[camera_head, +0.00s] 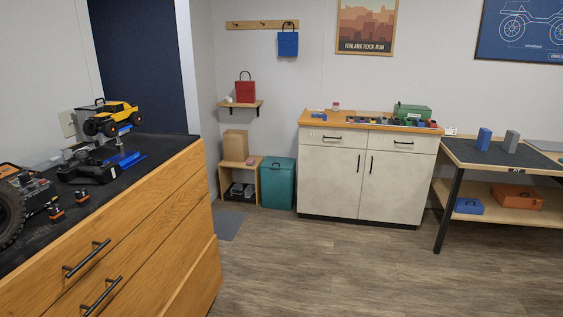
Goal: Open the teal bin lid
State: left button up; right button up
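The teal bin (278,187) stands on the floor against the back wall, between a small wooden shelf unit and a white cabinet. Its teal lid (278,164) is on top and looks closed. The bin is across the room from me, and its front and top face me unobstructed. Neither of my grippers shows in the head view.
A wooden drawer unit (150,235) with a black top fills the left foreground, its handles sticking out. The white cabinet (366,176) stands right of the bin, and a workbench (492,160) stands at far right. The wood floor (330,265) is clear.

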aim_at(272, 162)
jog(key=i, duration=2.4)
